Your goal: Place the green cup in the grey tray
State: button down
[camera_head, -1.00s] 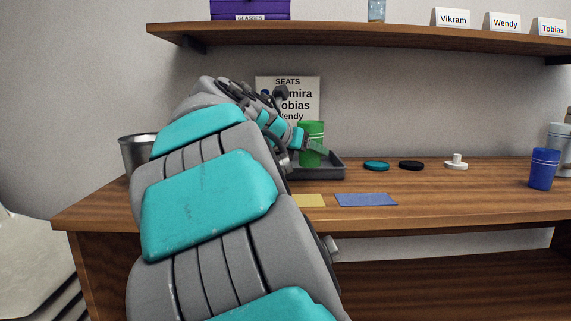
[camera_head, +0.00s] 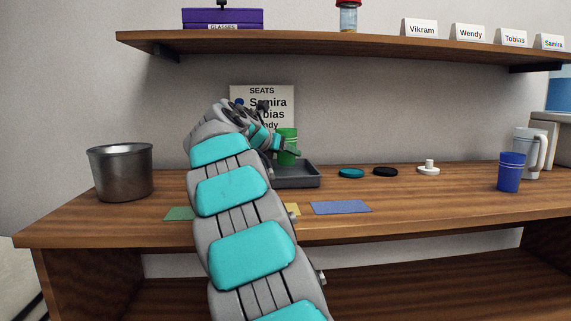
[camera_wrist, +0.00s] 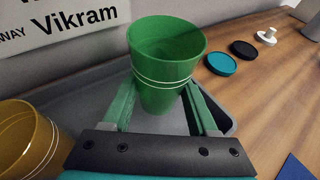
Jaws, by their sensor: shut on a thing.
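The green cup (camera_head: 288,136) is upright, with pale lines around it. My gripper (camera_head: 287,152) is shut on it. In the wrist view the green cup (camera_wrist: 166,55) sits between the two fingers of my gripper (camera_wrist: 161,100). The grey tray (camera_head: 300,181) is at the back of the counter, under the cup. In the wrist view the grey tray (camera_wrist: 88,90) shows around and behind the cup. I cannot tell whether the cup's base touches the tray floor. My arm hides the tray's left part in the head view.
A yellow cup (camera_wrist: 30,140) stands left of my gripper, at or in the tray. A metal pot (camera_head: 121,172) is left of my arm. Teal (camera_head: 351,173) and black (camera_head: 385,171) discs, a white lid (camera_head: 428,169) and a blue cup (camera_head: 511,171) are right. A shelf (camera_head: 330,46) hangs above.

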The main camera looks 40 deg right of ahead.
aim_at(280, 160)
jog(key=shift+w+d, duration=0.3)
jog(key=shift+w, duration=0.1)
jog(key=shift+f+b, duration=0.5)
jog(key=shift+f, duration=1.25)
jog(key=shift+f, duration=0.15)
jog(key=shift+c, duration=0.8)
grip_release()
jog(key=shift+f, duration=0.1)
jog(key=shift+a+r, duration=0.15)
jog(key=shift+r, duration=0.2)
jog(key=v, duration=1)
jog(key=shift+s+a+r+p, duration=0.1)
jog(key=shift+a+p, duration=0.25)
jog(key=shift+a, duration=0.05)
jog(key=shift+s+a+r, duration=0.15)
jog(key=shift+s+a, duration=0.05)
jog(key=shift+a, duration=0.2)
